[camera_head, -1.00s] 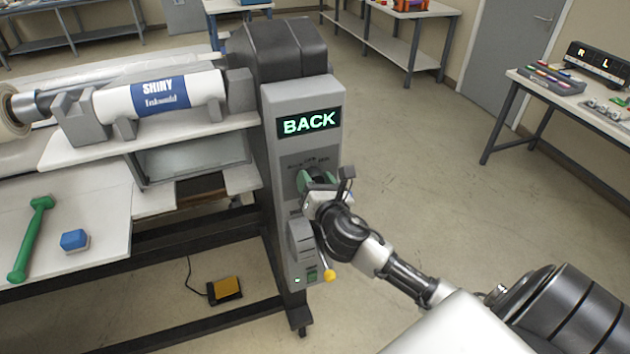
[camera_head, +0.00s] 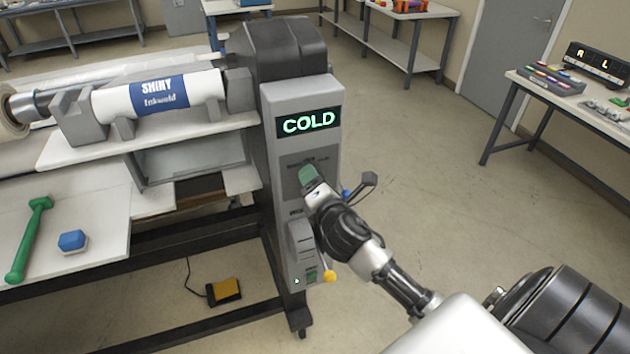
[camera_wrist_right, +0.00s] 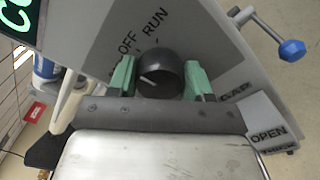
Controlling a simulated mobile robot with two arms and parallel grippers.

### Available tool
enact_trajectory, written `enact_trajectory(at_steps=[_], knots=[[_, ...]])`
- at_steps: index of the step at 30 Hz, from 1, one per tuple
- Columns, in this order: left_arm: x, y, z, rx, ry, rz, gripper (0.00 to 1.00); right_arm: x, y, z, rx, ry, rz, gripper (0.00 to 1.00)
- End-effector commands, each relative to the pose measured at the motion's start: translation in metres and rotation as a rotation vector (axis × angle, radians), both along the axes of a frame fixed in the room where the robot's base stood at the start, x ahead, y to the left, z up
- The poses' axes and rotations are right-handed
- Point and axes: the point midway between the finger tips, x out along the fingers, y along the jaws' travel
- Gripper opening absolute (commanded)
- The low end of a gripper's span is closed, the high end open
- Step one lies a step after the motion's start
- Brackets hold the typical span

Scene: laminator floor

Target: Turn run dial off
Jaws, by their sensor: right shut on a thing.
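The run dial (camera_wrist_right: 158,72) is a dark round knob on the grey control panel (camera_head: 285,100). OFF and RUN labels show beside it in the right wrist view, and its short white mark lies slanted toward the left. My right gripper (camera_wrist_right: 160,80) has its two green fingers on either side of the knob, shut on it. In the head view my right gripper (camera_head: 307,175) covers most of the dial. The panel's display (camera_head: 309,122) reads COLD in green. My left gripper is not in view.
A yellow-ended lever (camera_head: 329,276) and a slotted grey block (camera_head: 301,240) sit low on the panel. In the wrist view a blue-knobbed lever (camera_wrist_right: 291,50) stands to the right, near GAP and OPEN labels. A roll marked SHINY (camera_head: 160,97) lies left.

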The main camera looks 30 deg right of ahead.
Motion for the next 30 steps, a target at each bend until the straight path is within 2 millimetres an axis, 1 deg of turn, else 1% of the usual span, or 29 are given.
enact_trajectory(at_steps=[13,14,18,26,30], knots=[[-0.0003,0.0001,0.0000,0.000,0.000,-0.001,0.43,-0.0001,-0.0002,0.0000,0.011,-0.002,-0.001,0.26],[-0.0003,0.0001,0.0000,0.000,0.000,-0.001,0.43,-0.0001,-0.0002,0.0000,0.011,-0.002,-0.001,0.53],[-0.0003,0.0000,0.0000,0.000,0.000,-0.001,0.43,0.0000,-0.0001,0.0001,0.011,-0.002,-0.001,0.75],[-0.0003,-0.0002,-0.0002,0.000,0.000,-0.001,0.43,-0.0003,0.0001,-0.0001,0.010,-0.002,0.000,0.76],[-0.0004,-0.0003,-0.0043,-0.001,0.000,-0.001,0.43,-0.0094,0.0025,-0.0018,0.010,-0.003,0.001,0.76]])
